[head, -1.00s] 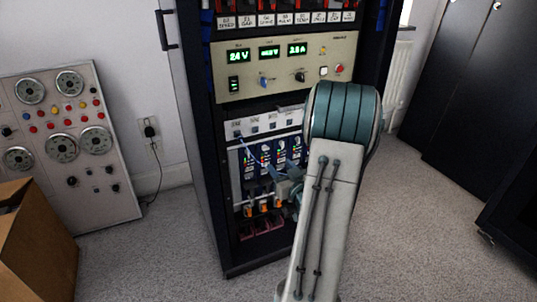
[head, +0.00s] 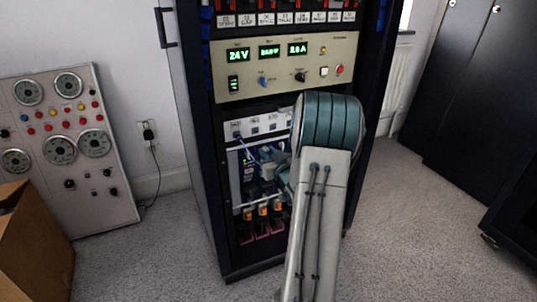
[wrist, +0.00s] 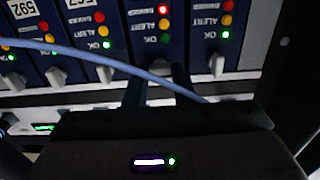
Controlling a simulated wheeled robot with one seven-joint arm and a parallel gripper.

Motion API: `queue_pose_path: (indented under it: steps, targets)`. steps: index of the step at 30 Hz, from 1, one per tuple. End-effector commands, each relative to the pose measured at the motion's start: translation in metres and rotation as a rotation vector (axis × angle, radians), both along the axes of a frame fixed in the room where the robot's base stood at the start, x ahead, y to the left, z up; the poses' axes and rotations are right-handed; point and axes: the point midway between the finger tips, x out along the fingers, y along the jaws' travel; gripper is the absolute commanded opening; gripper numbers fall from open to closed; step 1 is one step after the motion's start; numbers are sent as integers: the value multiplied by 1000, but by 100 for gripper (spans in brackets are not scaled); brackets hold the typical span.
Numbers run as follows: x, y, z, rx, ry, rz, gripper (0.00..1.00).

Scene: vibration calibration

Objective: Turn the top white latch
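White latches sit at the ends of the blue modules in the wrist view. My gripper (wrist: 160,82) shows two dark fingers spread apart, one on either side of this latch. I cannot tell whether they touch it. Other white latches show to the left (wrist: 105,73) and to the right (wrist: 217,64). In the head view my gripper (head: 262,160) is at the upper part of the blue modules (head: 246,172), and my arm hides the modules to the right.
A blue cable (wrist: 110,65) crosses the wrist view in front of the modules and passes over my fingers. Orange-marked handles (head: 263,208) are lower in the black rack (head: 205,190). A beige power unit (head: 290,85) is above.

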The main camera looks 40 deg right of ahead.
Motion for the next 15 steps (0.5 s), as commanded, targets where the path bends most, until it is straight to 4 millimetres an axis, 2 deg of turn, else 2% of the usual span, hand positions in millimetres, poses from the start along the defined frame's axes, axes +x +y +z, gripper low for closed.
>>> queue_pose_path:
  steps: [1, 2, 15]
  targets:
    - [0, 0, 0, 0, 0, 0, 6]
    - [0, 0, 0, 0, 0, 0, 1]
    - [0, 0, 1, 71, -17, 0, 1]
